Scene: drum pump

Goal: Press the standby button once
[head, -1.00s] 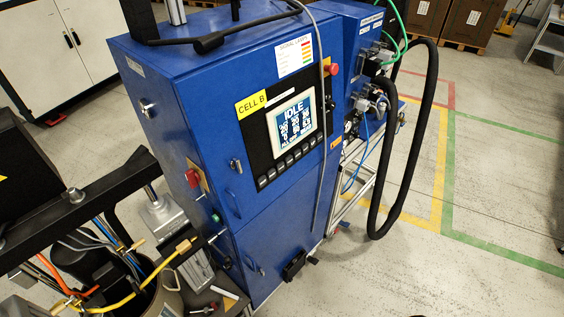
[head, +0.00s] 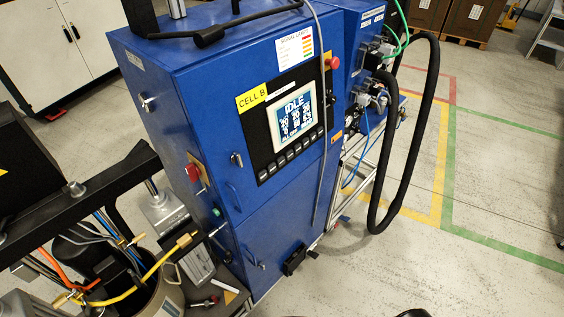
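A blue control cabinet (head: 200,95) stands in the middle, marked by a yellow "CELL B" label (head: 251,97). Its screen (head: 295,116) reads IDLE. A row of small dark buttons (head: 287,156) runs below the screen on the black panel. A small orange part (head: 336,137) sits right of the panel. A green button (head: 217,212) is on the cabinet's left side. The lettering is too small to tell which is the standby button. Neither gripper can be made out. A dark rounded shape shows at the bottom edge, too cut off to identify.
Red knobs are on the front (head: 331,62) and left side (head: 193,172). A thick black hose (head: 430,110) loops at the right. A drum (head: 165,298) with cables and a black bar (head: 80,205) stand at the lower left. Floor (head: 490,275) is clear at the lower right.

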